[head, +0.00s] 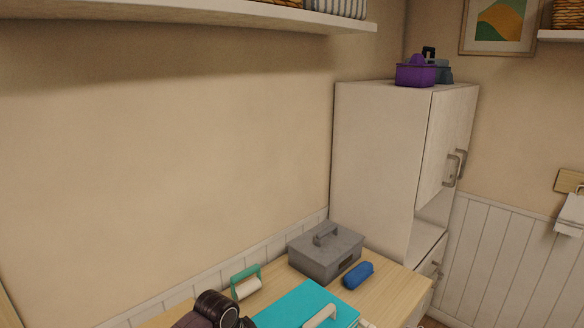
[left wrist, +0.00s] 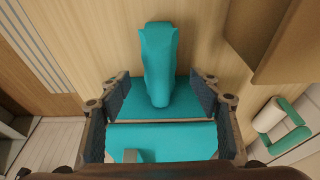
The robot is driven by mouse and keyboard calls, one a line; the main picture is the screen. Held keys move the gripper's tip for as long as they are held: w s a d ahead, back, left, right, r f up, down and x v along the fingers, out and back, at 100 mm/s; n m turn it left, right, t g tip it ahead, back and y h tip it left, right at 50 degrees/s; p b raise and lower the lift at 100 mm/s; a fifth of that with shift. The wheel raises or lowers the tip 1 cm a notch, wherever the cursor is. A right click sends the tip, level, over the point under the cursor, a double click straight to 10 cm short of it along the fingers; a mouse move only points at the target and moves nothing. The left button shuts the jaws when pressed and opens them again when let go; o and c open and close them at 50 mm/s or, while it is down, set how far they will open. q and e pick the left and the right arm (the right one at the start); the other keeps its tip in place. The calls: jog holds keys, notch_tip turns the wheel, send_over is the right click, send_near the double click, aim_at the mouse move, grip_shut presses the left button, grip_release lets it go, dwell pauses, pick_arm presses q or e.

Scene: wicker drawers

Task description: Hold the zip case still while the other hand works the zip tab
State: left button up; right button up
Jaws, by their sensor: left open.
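A flat teal item (head: 292,306) lies on the wooden counter at the bottom of the head view, with a pale curved handle-like piece (head: 320,316) over it. I cannot tell for sure whether it is the zip case. In the left wrist view a flat teal surface (left wrist: 160,140) lies between the fingers, and a narrower teal piece (left wrist: 160,65) extends beyond the fingertips. My left gripper (left wrist: 160,98) is open around this teal material; contact is unclear. No zip tab can be made out with certainty. My right gripper is not in view.
A grey lidded box (head: 318,258) and a small blue rounded item (head: 358,275) stand right of the teal item. A green-handled roller (head: 246,284) is near the wall; it also shows in the left wrist view (left wrist: 280,125). A tall white cabinet (head: 380,160) bounds the far end.

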pick_arm(q)
jog(key=shift+r+p, duration=2.05)
jog(key=shift+r, duration=1.45)
